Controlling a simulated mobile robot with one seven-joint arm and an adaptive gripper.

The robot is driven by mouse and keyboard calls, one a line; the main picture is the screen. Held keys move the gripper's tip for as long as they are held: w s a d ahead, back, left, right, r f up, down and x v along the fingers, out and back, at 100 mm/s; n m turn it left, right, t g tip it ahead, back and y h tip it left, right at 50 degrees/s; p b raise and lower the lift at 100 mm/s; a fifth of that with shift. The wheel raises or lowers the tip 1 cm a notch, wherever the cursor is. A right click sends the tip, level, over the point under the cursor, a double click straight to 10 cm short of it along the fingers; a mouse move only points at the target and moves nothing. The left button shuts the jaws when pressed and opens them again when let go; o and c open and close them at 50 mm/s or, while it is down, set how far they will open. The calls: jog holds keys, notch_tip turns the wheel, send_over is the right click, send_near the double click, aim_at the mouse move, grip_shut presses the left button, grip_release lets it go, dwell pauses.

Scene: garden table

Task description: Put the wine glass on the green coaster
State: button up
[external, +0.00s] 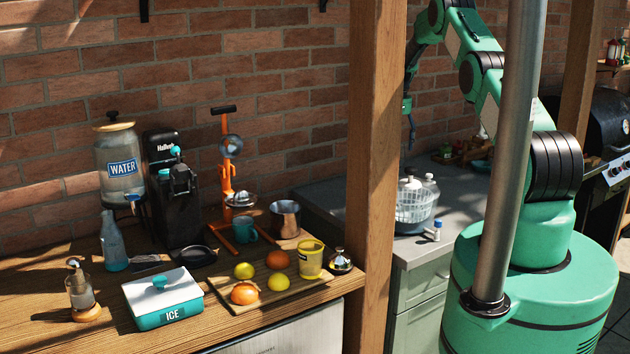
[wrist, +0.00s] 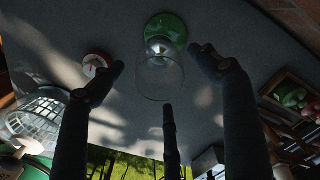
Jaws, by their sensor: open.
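The green coaster (wrist: 176,24) lies on the grey counter in the wrist view. The clear wine glass (wrist: 160,88) shows below it in that view, its round rim toward the camera and its foot overlapping the coaster. Whether the foot rests on the coaster or is above it, I cannot tell. My gripper (wrist: 158,60) is open, with dark fingers spread on either side of the glass and another finger below it. In the external view my gripper (external: 410,122) hangs above the grey counter beside the wooden post. I cannot make out the glass and coaster there.
A wooden crate (wrist: 292,92) is at the right in the wrist view.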

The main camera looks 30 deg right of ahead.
jog(key=shift+r, duration=0.95)
jog(key=s+a+r+n+t+b, duration=0.1)
jog(key=s+a+r+n+b, duration=0.25)
jog(key=s+a+r, duration=0.6)
jog(key=s+a+r+n+t+b, duration=0.15)
jog(key=s+a+r+n, duration=0.45)
jog(key=r, duration=0.6)
jog(key=s+a+n+t+b, duration=0.1)
jog(key=s+a+n+b, duration=0.2)
jog(key=s+a, duration=0.6)
jog(key=s+a+n+t+b, duration=0.1)
jog(key=s+a+n+b, duration=0.2)
jog(key=s+a, duration=0.6)
jog(key=s+a+r+n+t+b, duration=0.1)
jog(key=s+a+n+b, duration=0.3)
jog(key=s, duration=1.7)
jog(key=a+n, duration=0.3)
jog(key=a, duration=0.2)
jog(key=shift+s+a, duration=0.2)
jog(key=shift+a, duration=0.05)
